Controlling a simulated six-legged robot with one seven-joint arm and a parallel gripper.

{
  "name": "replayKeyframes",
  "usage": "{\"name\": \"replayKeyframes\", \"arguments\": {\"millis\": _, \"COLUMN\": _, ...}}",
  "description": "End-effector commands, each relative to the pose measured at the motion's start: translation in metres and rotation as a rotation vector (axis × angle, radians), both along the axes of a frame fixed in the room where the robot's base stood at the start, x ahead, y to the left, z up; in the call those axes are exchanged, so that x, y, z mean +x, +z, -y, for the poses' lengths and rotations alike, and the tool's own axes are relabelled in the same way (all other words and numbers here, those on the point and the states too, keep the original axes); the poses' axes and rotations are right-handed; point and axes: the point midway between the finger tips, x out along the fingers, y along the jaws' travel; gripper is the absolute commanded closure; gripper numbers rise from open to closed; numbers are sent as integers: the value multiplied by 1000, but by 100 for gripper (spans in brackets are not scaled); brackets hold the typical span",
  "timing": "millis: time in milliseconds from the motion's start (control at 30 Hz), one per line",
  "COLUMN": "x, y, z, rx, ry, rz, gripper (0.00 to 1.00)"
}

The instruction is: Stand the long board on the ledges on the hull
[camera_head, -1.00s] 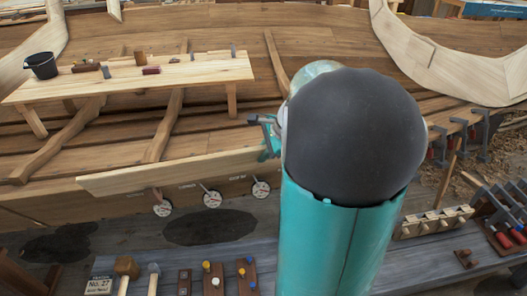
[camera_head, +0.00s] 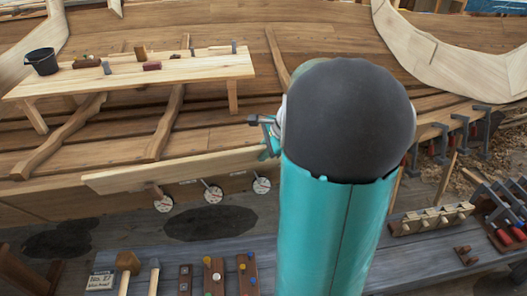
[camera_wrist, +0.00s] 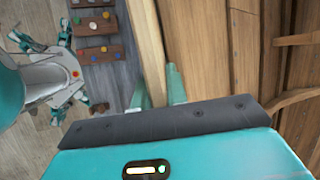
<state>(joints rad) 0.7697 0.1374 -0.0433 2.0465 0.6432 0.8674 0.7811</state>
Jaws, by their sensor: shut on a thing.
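The long board (camera_head: 180,172) is pale and held on its edge along the near side of the hull (camera_head: 225,140). Its left end is free. Its right end runs behind my arm. My gripper (camera_head: 268,138) is shut on the board near that right part, mostly hidden by my arm. In the wrist view the fingers (camera_wrist: 162,88) sit at the pale board (camera_wrist: 147,45). Several round white discs on short stems (camera_head: 213,194) show below the board against the hull. Whether the board touches the ledges I cannot tell.
A wooden bench (camera_head: 150,75) with a black bucket (camera_head: 41,63) stands on the hull. A grey worktop (camera_head: 330,255) in front carries mallets (camera_head: 127,265) and peg blocks (camera_head: 213,275). Clamps (camera_head: 460,130) hang at the right. Dark stains mark the strip below the board.

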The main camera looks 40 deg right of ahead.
Motion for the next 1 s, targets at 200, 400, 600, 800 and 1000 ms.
{"name": "replayKeyframes", "arguments": {"millis": 200, "x": 3, "y": -6, "z": 2, "rx": -1, "ry": 0, "rz": 2, "gripper": 100}}
{"name": "replayKeyframes", "arguments": {"millis": 400, "x": 6, "y": -15, "z": 4, "rx": -2, "ry": -1, "rz": 2, "gripper": 100}}
{"name": "replayKeyframes", "arguments": {"millis": 600, "x": 7, "y": -22, "z": 4, "rx": -1, "ry": -1, "rz": 2, "gripper": 100}}
{"name": "replayKeyframes", "arguments": {"millis": 800, "x": 8, "y": -25, "z": 4, "rx": -1, "ry": -1, "rz": -2, "gripper": 100}}
{"name": "replayKeyframes", "arguments": {"millis": 1000, "x": 8, "y": -27, "z": 4, "rx": 0, "ry": 0, "rz": -4, "gripper": 78}}
